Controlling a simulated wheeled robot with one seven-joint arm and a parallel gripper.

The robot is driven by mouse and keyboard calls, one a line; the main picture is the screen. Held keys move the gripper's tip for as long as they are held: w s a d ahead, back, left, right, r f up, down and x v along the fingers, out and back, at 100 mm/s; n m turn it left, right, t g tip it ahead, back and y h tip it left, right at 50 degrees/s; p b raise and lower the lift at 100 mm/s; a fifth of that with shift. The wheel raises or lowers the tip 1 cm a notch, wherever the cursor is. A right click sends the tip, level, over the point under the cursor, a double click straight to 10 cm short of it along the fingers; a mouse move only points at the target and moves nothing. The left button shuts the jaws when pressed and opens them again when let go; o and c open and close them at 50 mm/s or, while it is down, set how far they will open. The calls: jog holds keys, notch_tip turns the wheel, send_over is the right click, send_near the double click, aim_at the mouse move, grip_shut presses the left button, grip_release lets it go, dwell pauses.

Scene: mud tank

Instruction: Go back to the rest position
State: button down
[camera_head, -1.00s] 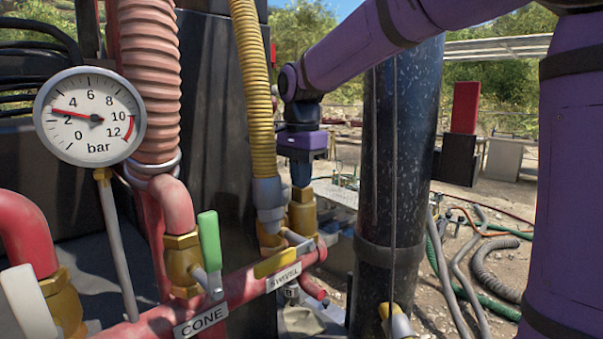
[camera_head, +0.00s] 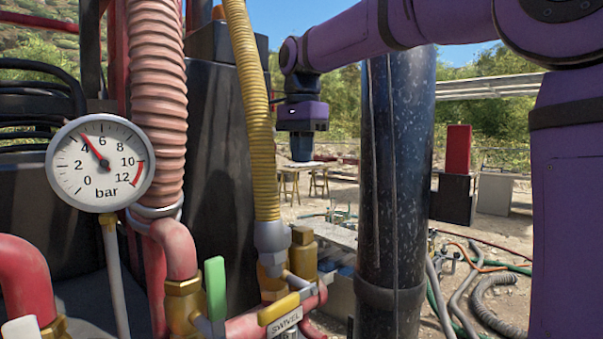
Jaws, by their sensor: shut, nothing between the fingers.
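My purple arm reaches in from the right, passing above the dark pipe. My gripper (camera_head: 302,148) hangs pointing down, left of the dark pipe (camera_head: 394,190). Its fingers are together and hold nothing. Below it and apart from it, a brass fitting (camera_head: 303,252) stands at the end of the red manifold. The yellow lever (camera_head: 279,309) lies by the SWIVEL label (camera_head: 286,331). The green lever (camera_head: 216,287) stands upright on its brass valve. A white lever (camera_head: 20,330) is cut off at the bottom left. The gauge (camera_head: 101,163) reads a little above 4 bar.
A yellow corrugated hose (camera_head: 250,115) and a thick pink hose (camera_head: 158,95) rise on the left. The dark pipe stands close to my arm. Hoses (camera_head: 495,300) lie on the ground at the right. Open air surrounds my gripper's underside.

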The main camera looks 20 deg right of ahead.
jog(key=shift+r, duration=0.3)
jog(key=s+d+f+n+t, duration=0.2)
jog(key=s+f+n, duration=0.4)
jog(key=s, duration=0.6)
jog(key=s+d+f+n+t, duration=0.3)
jog(key=s+f+n, duration=0.4)
jog(key=s+f, duration=0.4)
jog(key=shift+s+f+n, duration=0.25)
jog(key=shift+s+n, duration=0.05)
jog(key=shift+s, duration=0.75)
